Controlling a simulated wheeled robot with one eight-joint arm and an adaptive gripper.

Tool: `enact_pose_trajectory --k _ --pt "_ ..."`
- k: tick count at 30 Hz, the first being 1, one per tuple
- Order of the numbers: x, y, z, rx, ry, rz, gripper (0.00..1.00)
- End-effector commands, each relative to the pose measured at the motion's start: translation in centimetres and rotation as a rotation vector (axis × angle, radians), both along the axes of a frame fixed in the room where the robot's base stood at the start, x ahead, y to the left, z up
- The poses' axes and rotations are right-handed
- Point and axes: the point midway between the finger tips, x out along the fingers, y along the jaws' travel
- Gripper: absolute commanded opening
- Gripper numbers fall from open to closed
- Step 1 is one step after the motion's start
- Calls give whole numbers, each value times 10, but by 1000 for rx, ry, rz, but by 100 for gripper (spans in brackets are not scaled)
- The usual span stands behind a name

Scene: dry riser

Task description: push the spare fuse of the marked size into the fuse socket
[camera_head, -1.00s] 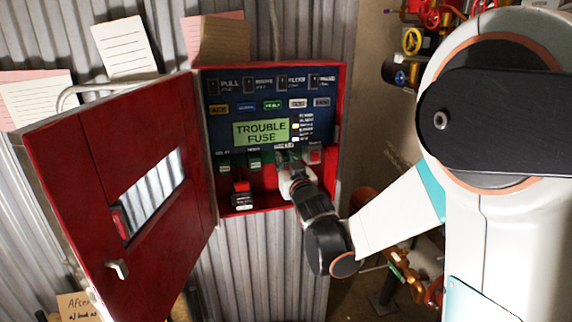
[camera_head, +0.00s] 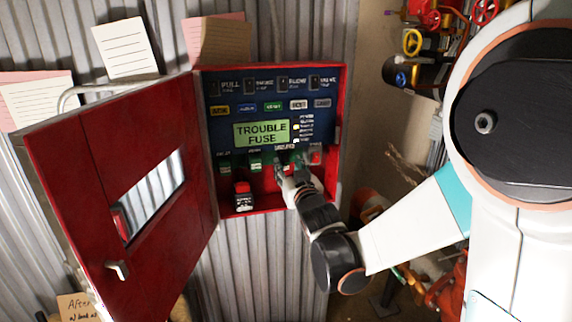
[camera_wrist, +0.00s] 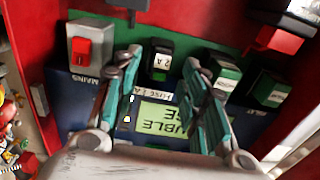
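A red box (camera_head: 341,120) stands open and its display (camera_head: 262,132) reads "TROUBLE FUSE". My gripper (camera_wrist: 163,60) is open inside the box, its two teal fingers apart. Between and beyond the fingertips in the wrist view is a black block with a white label on a green base, at the fuse position (camera_wrist: 160,60); neither finger visibly touches it. I cannot tell whether it is a bare socket or a seated fuse. A red fuse (camera_wrist: 279,40) with a label like "2 A" sits away from the fingers; it also shows in the head view (camera_head: 242,187), above a black holder (camera_head: 244,202).
Green-based blocks (camera_wrist: 220,72) (camera_wrist: 268,90) and the red mains switch (camera_wrist: 82,48) flank the fuse position. The box's red door (camera_head: 115,200) hangs open at left. Valves and pipes (camera_head: 412,42) are at right, close to my arm.

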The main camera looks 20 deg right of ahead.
Motion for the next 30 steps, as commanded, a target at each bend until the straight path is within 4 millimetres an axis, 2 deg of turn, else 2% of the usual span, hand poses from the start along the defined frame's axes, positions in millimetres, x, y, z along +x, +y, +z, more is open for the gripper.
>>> enact_pose_trajectory --k 1,6,12,17,25,26,30 --pt "-12 0 0 0 0 0 40" --pt "-47 0 0 -1 0 0 40" --pt "-74 0 0 -1 0 0 40" --pt "-82 0 0 0 0 0 40" --pt "-83 0 0 -1 0 0 40" --pt "-83 0 0 -1 0 0 35" --pt "-82 -8 2 -35 -7 -12 3"
